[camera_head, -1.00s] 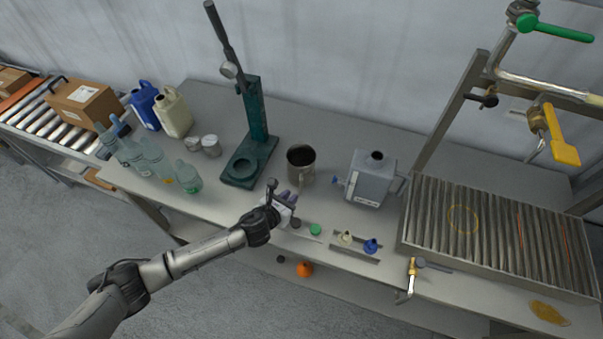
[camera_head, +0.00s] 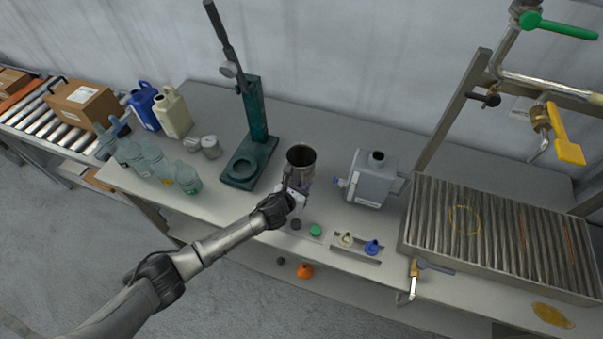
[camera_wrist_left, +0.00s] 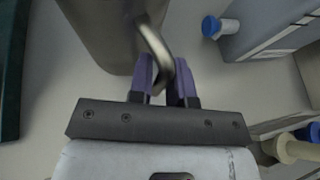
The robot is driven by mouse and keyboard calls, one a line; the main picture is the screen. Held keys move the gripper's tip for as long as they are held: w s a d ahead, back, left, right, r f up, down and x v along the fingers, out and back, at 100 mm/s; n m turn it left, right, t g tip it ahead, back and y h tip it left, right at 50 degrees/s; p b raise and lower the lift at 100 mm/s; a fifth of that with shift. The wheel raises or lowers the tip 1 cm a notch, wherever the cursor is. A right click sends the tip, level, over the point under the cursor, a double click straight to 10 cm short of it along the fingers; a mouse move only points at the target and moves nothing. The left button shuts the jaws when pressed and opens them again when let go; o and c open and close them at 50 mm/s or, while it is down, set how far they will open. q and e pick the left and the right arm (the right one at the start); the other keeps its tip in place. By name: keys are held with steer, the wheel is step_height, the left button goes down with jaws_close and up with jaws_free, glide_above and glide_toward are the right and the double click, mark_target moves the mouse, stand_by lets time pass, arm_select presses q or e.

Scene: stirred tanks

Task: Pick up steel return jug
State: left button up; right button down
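The steel return jug (camera_head: 301,157) is an open grey metal jug standing upright on the bench, its handle toward my left gripper. In the left wrist view its wall (camera_wrist_left: 108,38) fills the upper left. My left gripper (camera_head: 297,187) is at the jug's near side, and its purple fingertips (camera_wrist_left: 165,74) lie on either side of the jug's curved handle (camera_wrist_left: 156,45). I cannot tell whether the fingers press on the handle. The gripper hides part of the handle in the head view. My right gripper is not in view.
A grey can (camera_head: 372,180) with a blue spout stands close right of the jug. A green press (camera_head: 256,120) stands to the left. Caps and a small tray (camera_head: 357,252) lie near the front edge. The bench behind the jug is clear.

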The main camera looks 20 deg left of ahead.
arm_select(q)
jaws_close()
steer(key=shift+r, duration=0.15)
